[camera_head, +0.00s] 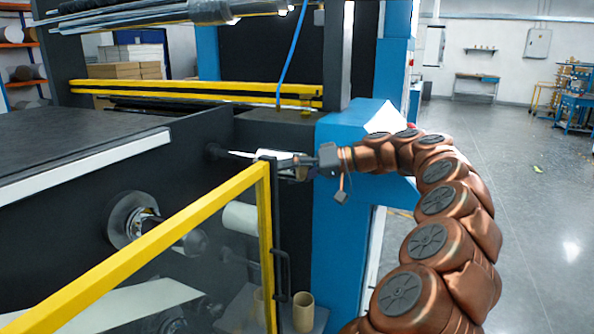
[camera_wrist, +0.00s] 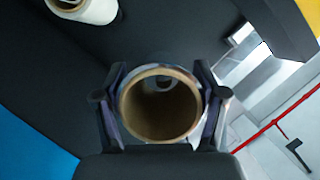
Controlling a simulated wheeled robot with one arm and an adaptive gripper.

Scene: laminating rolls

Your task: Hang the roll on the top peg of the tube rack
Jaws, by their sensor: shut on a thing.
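My gripper (camera_head: 300,163) is shut on a white roll (camera_head: 280,155), held roughly level beside the dark machine wall. In the wrist view the roll's brown cardboard core (camera_wrist: 160,134) faces the camera, with a finger on each side. The top peg (camera_head: 238,154) is a thin pale rod coming out of the dark wall, and it points at the roll's far end. A small grey shape shows in the bore, but I cannot tell whether the peg is inside the roll. Another white roll (camera_head: 240,218) sits lower down; one also shows in the wrist view (camera_wrist: 85,10).
A yellow-framed clear guard (camera_head: 150,245) stands in front, close below my gripper. A large spindle (camera_head: 135,220) juts from the dark wall. A short brown tube (camera_head: 303,312) stands low down. A blue column (camera_head: 345,200) is behind my arm. Open floor lies to the right.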

